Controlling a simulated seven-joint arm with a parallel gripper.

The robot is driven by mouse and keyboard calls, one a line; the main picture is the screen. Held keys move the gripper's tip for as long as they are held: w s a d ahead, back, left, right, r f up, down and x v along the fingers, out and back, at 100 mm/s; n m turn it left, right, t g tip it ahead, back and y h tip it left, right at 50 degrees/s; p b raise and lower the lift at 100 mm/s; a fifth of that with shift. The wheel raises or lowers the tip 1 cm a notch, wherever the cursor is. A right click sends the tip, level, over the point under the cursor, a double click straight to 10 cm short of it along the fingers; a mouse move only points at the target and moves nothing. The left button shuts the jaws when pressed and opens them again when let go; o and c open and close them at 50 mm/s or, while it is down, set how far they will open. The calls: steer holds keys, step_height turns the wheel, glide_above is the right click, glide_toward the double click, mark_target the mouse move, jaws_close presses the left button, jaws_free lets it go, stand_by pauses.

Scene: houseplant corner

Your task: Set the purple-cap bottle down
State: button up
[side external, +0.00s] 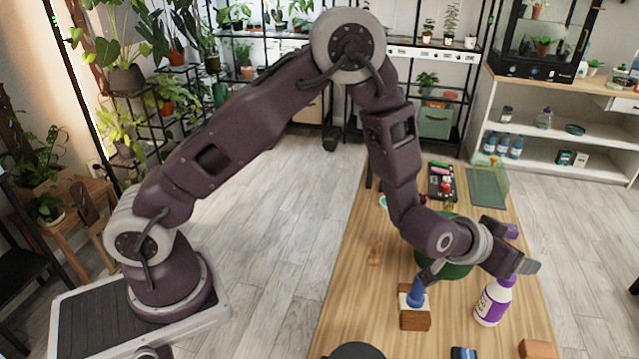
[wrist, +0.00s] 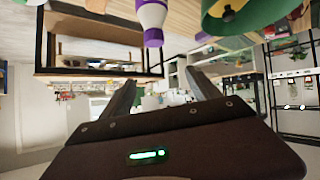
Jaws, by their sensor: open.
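The purple-cap bottle (side external: 491,304) is white with a purple label and stands upright on the wooden table (side external: 375,315), toward the right edge. In the side view its top is partly covered by my gripper (side external: 517,250), which is just above it. In the wrist view, which is upside down, the bottle (wrist: 151,14) comes in from the top edge with its purple cap pointing down the picture. My gripper (wrist: 160,82) is open there, with nothing between its fingers. A gap shows between the fingertips and the cap.
A wooden block (side external: 415,319) with a blue item stands left of the bottle. A green pot (side external: 447,266) is close behind my wrist. A blue item (side external: 463,353) and an orange-brown block (side external: 537,349) lie at the near edge. A black tray (side external: 434,184) is farther back.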

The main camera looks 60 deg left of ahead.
steer(key=s+a+r+g, duration=0.1)
steer(key=s+a+r, duration=0.3)
steer(key=s+r, duration=0.35)
steer(key=s+a+r+g, duration=0.2)
steer(key=s+a+r, duration=0.3)
steer(key=r, duration=0.4)
steer(key=s+a+g, duration=0.1)
steer(key=s+a, duration=0.3)
steer(key=s, duration=0.8)
steer(key=s+a+g+y, duration=0.1)
steer(key=s+a, duration=0.3)
steer(key=s, duration=0.8)
steer(key=shift+s+a+g+y, duration=0.3)
steer(key=shift+s+a+g, duration=0.1)
steer(key=shift+g, duration=0.1)
